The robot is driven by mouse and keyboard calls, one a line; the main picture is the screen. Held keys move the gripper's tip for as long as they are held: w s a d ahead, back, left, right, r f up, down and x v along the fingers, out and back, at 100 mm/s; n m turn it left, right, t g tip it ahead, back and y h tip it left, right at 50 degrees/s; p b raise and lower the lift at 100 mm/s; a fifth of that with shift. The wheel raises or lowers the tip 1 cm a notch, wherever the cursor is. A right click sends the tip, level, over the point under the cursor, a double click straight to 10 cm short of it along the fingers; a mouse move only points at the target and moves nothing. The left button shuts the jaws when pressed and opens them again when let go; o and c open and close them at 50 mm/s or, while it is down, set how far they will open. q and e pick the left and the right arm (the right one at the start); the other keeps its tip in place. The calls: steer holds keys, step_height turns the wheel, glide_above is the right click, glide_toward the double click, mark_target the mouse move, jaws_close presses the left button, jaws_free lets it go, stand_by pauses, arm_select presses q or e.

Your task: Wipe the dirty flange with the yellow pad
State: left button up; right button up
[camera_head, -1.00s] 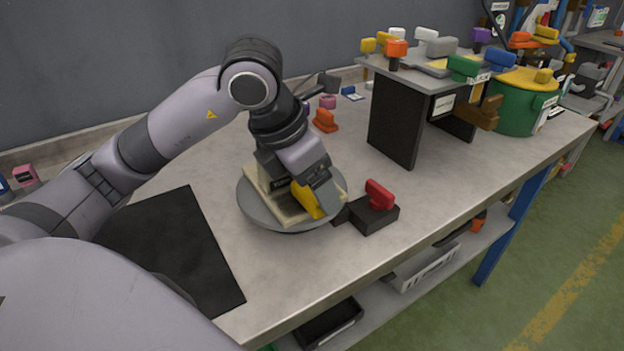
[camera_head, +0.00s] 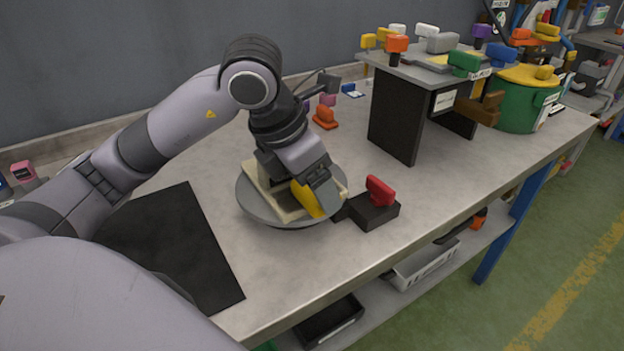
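My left gripper (camera_head: 308,190) is over the round grey turntable (camera_head: 250,205) and points down. It is shut on the yellow pad (camera_head: 307,200), which is held low over a cream-coloured part (camera_head: 282,212) on the turntable. The pad seems to meet this part, but my gripper hides the contact. The cream part appears to be the flange; I cannot make out any dirt on it. My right gripper is not in view.
A black block with a red handle (camera_head: 380,190) stands just right of the turntable. A black mat (camera_head: 170,245) lies at left. A raised grey shelf (camera_head: 420,75) with several coloured knobs and a green drum (camera_head: 520,110) stand at the back right. The table front is clear.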

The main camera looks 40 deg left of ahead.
arm_select(q)
steer(key=shift+w, duration=0.1)
steer(key=shift+w+d, duration=0.4)
steer(key=shift+w, duration=0.45)
steer(key=shift+w+d+f, duration=0.1)
steer(key=shift+w+d, duration=0.1)
steer(key=shift+w, duration=0.25)
steer(key=shift+w+d+f, duration=0.1)
steer(key=shift+w+d, duration=0.1)
steer(key=shift+w, duration=0.25)
steer(key=shift+s, duration=0.1)
steer(key=shift+s+a+r, duration=0.1)
steer(key=shift+s+a, duration=0.3)
steer(key=shift+s, duration=0.45)
